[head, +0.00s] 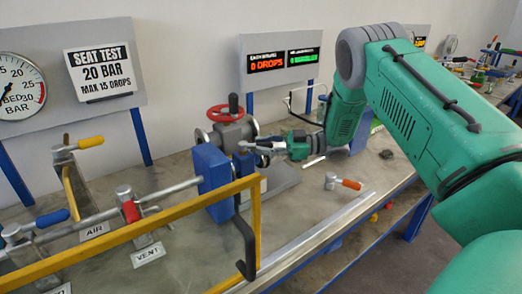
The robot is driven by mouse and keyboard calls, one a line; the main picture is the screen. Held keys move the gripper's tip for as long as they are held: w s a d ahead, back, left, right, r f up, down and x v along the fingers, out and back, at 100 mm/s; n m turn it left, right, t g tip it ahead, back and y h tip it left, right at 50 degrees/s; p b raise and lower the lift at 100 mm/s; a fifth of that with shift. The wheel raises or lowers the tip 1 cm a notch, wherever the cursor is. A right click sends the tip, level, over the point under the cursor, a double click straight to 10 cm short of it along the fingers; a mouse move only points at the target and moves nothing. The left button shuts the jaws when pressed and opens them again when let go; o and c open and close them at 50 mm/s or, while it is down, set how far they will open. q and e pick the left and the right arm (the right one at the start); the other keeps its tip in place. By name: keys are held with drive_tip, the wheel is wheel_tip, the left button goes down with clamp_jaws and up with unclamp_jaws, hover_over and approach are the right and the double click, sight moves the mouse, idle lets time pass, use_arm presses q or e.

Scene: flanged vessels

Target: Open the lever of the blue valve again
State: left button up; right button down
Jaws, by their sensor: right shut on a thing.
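A small valve with a blue lever (52,218) sits on the pipework at the left edge of the head view. Its lever slants up to the right, and the yellow rail runs just below it. My right gripper (246,147) is far to the right of this lever, beside the large blue block (211,168). It is shut at the top of a narrow blue block (243,166); its fingertips hide the exact part held. Behind it stands a grey flanged valve (233,132) with a red handwheel (226,113). My left gripper is not in view.
A yellow rail (150,232) crosses in front of the pipe, with a black bent bar (244,245) at its right end.

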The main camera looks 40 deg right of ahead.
drive_tip(key=shift+d+f+n+g+y, duration=0.3)
drive_tip(key=shift+f+g, duration=0.2)
drive_tip(key=shift+g, duration=0.1)
drive_tip(key=shift+a, duration=0.15)
drive_tip(key=c, duration=1.4)
unclamp_jaws()
drive_tip(key=shift+w, duration=0.25)
drive_tip(key=shift+s+d+r, duration=0.2)
drive_tip(key=shift+s+d, duration=0.05)
drive_tip(key=shift+d, duration=0.15)
drive_tip(key=v, duration=1.1)
drive_tip(key=shift+d+f, duration=0.25)
drive_tip(key=shift+f, duration=0.1)
drive_tip(key=shift+a, duration=0.1)
drive_tip(key=shift+c, duration=0.5)
